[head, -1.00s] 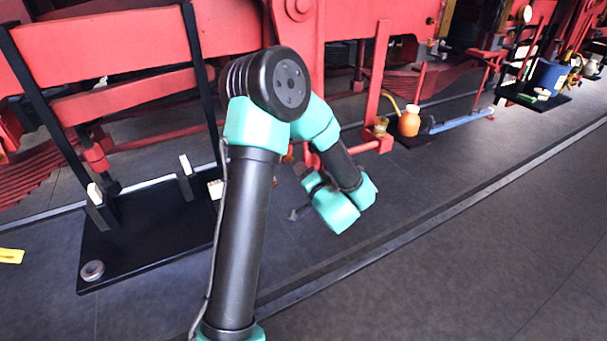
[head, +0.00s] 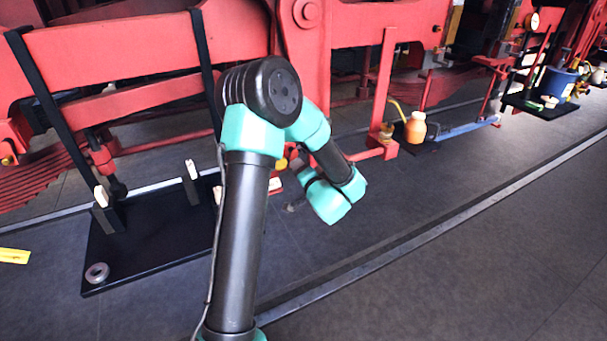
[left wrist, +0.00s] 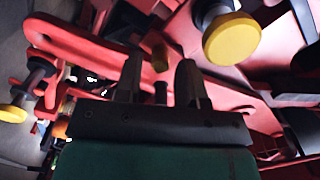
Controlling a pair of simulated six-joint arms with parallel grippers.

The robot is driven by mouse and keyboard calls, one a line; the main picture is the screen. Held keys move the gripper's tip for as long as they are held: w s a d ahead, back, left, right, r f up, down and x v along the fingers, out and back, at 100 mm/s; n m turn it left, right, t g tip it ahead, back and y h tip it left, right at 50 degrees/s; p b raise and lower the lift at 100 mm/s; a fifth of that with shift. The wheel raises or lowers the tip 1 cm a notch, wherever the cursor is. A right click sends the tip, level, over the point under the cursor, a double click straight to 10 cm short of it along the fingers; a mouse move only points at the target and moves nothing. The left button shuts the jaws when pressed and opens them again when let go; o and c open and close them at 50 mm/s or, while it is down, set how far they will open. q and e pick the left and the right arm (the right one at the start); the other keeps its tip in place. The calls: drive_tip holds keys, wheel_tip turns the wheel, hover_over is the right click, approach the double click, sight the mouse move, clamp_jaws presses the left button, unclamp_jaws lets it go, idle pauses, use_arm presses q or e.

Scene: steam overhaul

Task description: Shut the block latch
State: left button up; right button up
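I cannot tell for certain which part is the block latch. In the left wrist view my left gripper (left wrist: 160,75) has its two dark fingers apart, with a gap between them. A red slotted bar (left wrist: 85,42) runs behind the fingers. A small brass-coloured piece (left wrist: 160,56) and a short dark pin show in line with the gap; contact cannot be told. A large yellow knob (left wrist: 232,38) is at upper right, and another yellow knob (left wrist: 12,113) at far left. In the head view the left gripper is small and partly hidden near the red frame's foot. The right gripper is not in view.
A black tray (head: 150,255) with upright posts and a metal ring (head: 97,272) lies at left. An orange oil can (head: 415,127) and a blue bucket (head: 556,83) stand farther right. Red locomotive framework lines the back. The floor at lower right is clear.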

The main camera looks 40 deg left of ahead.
use_arm(q)
drive_tip(key=shift+w+a, duration=0.15)
drive_tip(key=shift+a, duration=0.4)
clamp_jaws()
